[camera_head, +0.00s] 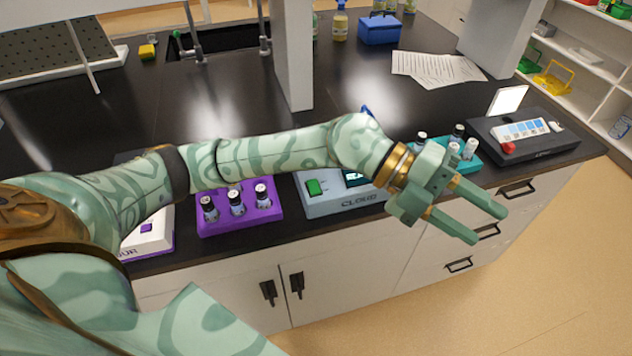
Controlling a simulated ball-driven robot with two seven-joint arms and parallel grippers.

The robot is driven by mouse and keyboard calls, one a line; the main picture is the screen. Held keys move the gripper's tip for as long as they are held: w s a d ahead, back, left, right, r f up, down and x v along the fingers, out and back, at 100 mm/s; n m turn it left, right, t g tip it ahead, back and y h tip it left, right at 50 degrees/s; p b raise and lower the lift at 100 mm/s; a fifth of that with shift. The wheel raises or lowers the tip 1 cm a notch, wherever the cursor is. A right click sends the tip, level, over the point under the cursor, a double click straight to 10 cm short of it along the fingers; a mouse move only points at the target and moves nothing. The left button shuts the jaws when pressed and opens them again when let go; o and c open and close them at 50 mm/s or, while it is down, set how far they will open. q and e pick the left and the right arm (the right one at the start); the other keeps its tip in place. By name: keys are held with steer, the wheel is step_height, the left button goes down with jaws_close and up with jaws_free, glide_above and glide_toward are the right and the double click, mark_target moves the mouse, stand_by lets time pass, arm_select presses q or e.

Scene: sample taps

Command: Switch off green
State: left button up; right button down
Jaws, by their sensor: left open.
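A grey-blue device (347,207) labelled CLOUD stands at the bench's front edge, with a green switch (314,187) on its left side. A small dark display (356,178) with lit green marks sits beside the switch. My left arm passes over the back of this device and hides part of it. My left gripper (492,227) is open and empty, to the right of the device and in front of the bench edge, its fingers pointing right and down. I cannot tell the switch's position. My right gripper is not in view.
A purple rack (240,221) with several vials stands left of the device, and a teal vial rack (486,161) stands to the right. A white device with a purple switch (146,227) is further left. A dark device (545,152) with a red button is at the right. Papers (437,68) lie behind.

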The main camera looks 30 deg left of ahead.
arm_select(q)
steer(key=w+a+f+y, duration=0.2)
steer(key=a+f+y, duration=0.1)
steer(key=a+y, duration=0.2)
steer(key=r+n+y, duration=0.1)
steer(key=n+y, duration=0.7)
steer(key=y, duration=0.3)
glide_above(316, 191)
step_height(316, 191, down, 15)
steer(key=shift+f+b, duration=0.15)
steer(key=shift+b, duration=1.1)
